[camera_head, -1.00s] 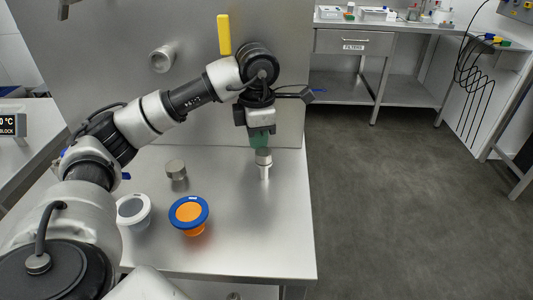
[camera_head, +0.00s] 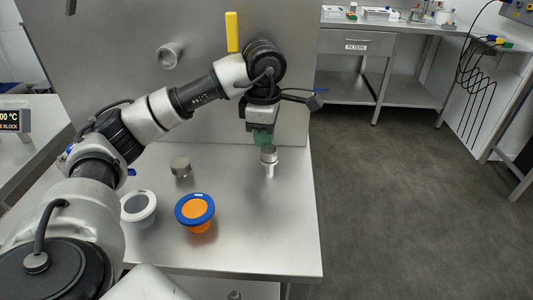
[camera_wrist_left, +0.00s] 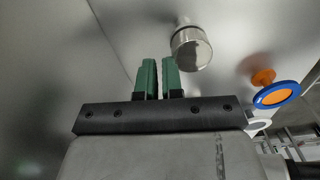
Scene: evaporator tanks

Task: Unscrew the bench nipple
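The bench nipple (camera_head: 270,170) looks like a narrow pale stem standing upright on the steel bench with a wider round metal cap (camera_head: 269,155) on top. The capped cylinder shows in the left wrist view (camera_wrist_left: 191,48), just right of the green fingers and beyond them. My left gripper (camera_head: 263,145) points down close over the cap. In the left wrist view its green fingers (camera_wrist_left: 159,68) are nearly together, with a thin gap and nothing between them. Whether a finger touches the cap cannot be told. My right gripper is out of view.
A loose metal cylinder (camera_head: 181,167), a grey-topped white cup (camera_head: 139,207) and a blue-rimmed orange cup (camera_head: 195,210) stand left on the bench (camera_head: 265,235). A pipe stub (camera_head: 169,56) and yellow handle (camera_head: 232,32) are on the back panel. The bench's right front is clear.

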